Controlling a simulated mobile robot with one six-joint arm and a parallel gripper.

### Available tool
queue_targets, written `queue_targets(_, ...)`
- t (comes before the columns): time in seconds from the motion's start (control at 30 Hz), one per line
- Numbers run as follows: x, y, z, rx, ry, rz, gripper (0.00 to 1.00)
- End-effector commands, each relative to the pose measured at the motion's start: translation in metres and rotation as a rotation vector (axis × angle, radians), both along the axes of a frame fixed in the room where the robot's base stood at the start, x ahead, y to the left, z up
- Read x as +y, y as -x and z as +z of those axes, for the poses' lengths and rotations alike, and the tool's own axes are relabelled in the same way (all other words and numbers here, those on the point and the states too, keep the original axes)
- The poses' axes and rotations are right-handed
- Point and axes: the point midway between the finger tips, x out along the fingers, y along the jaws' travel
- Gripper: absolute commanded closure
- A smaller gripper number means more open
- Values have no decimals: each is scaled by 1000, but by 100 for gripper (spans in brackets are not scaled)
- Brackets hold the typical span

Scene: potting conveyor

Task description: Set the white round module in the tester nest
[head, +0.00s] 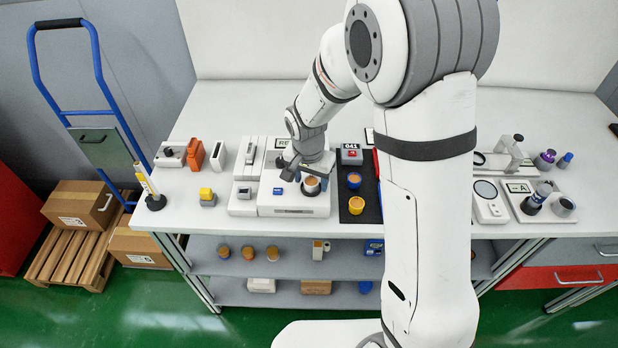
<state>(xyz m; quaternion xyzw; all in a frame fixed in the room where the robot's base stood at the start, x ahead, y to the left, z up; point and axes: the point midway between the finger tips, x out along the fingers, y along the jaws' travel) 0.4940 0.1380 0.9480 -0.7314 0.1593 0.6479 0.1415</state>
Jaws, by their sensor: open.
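The white round module (312,189) has an orange-brown top and sits at the right part of the white tester (290,211). It appears to be in the tester's nest; the nest itself is mostly hidden by the module and my gripper, so I cannot tell how fully it is seated. My gripper (308,176) is pointing down right at the module, with dark fingers open. I cannot tell whether a finger touches the module. The tester has a small display (282,143) at its back and a blue button (279,191) on its front left.
A white unit (243,206) stands close left. My arm hides part of the bench.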

Motion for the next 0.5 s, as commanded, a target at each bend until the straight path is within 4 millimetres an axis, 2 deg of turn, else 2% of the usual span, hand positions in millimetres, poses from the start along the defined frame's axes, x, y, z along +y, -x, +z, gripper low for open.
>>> queue_targets(0.17,1,0,10,-3,-1,0,44)
queue_targets(0.5,5,8,80,-5,-2,1,44)
